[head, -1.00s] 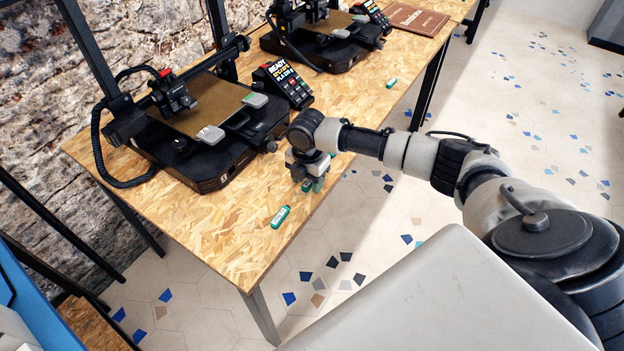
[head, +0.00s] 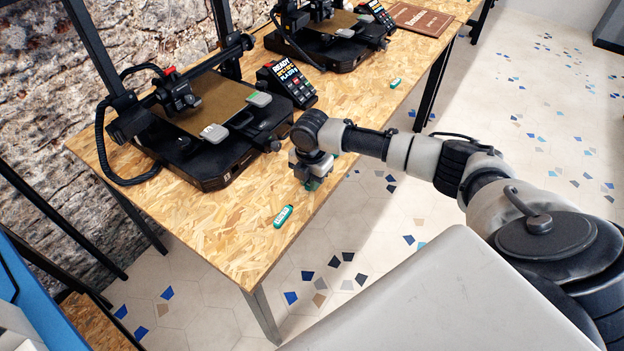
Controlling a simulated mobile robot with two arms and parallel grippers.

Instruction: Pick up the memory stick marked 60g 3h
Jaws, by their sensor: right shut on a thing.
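My right gripper (head: 312,182) is over the right edge of the wooden table and points down. It is shut on a green memory stick (head: 313,184), which is mostly hidden by the gripper. The mark on that stick cannot be read. A second green memory stick (head: 283,216) with a pale label lies on the table, nearer the front corner and apart from the gripper. A third green memory stick (head: 396,83) lies farther back near the table's right edge. Their labels are too small to read. My left gripper is not in view.
A black 3D printer (head: 205,165) stands on the table (head: 225,228), with a small control box (head: 287,84) beside it. Another printer (head: 330,52) and a brown board (head: 420,20) are farther back. The table's front part is mostly clear. Tiled floor lies to the right.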

